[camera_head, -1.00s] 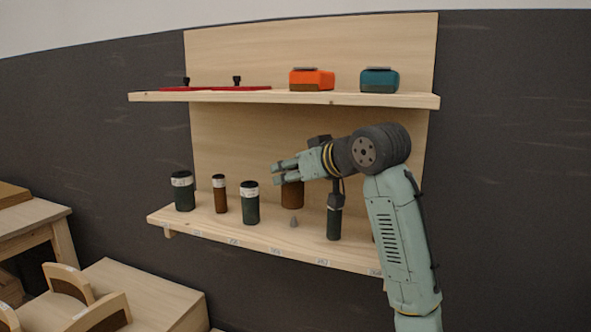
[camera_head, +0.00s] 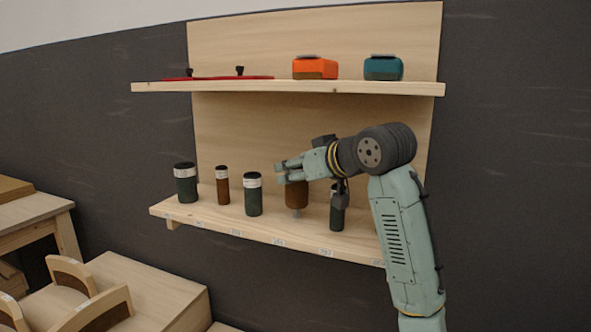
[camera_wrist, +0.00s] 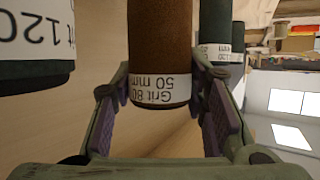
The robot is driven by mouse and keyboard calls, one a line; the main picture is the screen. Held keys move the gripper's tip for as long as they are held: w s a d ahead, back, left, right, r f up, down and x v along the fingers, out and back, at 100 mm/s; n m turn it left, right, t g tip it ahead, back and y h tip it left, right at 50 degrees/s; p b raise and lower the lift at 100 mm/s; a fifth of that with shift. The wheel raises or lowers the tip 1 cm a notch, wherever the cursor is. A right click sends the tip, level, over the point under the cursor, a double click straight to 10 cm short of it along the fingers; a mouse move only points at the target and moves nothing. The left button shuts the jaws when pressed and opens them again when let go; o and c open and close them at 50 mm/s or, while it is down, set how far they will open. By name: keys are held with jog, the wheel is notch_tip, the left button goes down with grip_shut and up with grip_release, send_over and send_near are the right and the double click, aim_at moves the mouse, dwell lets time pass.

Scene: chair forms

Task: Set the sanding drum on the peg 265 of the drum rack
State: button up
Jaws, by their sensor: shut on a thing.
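The sanding drum (camera_head: 297,197) is a brown cylinder, upright in the head view. My gripper (camera_head: 284,174) is shut on its upper end. In the wrist view the drum (camera_wrist: 160,45) sits between the fingers of my gripper (camera_wrist: 160,85), its white band reading Grit 80, 50 mm. The drum rack (camera_head: 270,235) is a pale wooden shelf with small number labels along its front edge, too small to read surely. A grey peg (camera_head: 296,213) shows just under the drum's lower end. Whether its tip is inside the drum I cannot tell.
Two dark green drums (camera_head: 185,184) (camera_head: 253,196) and a thin brown drum (camera_head: 222,187) stand left. The upper shelf (camera_head: 220,87) carries an orange box (camera_head: 315,68) and a teal box (camera_head: 383,68).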

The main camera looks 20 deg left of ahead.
jog(key=shift+f+b, duration=0.5)
jog(key=shift+f, duration=0.55)
dwell(0.4)
jog(key=o, duration=1.4)
jog(key=shift+c, duration=0.2)
jog(key=shift+f, duration=0.1)
jog(key=v, duration=1.2)
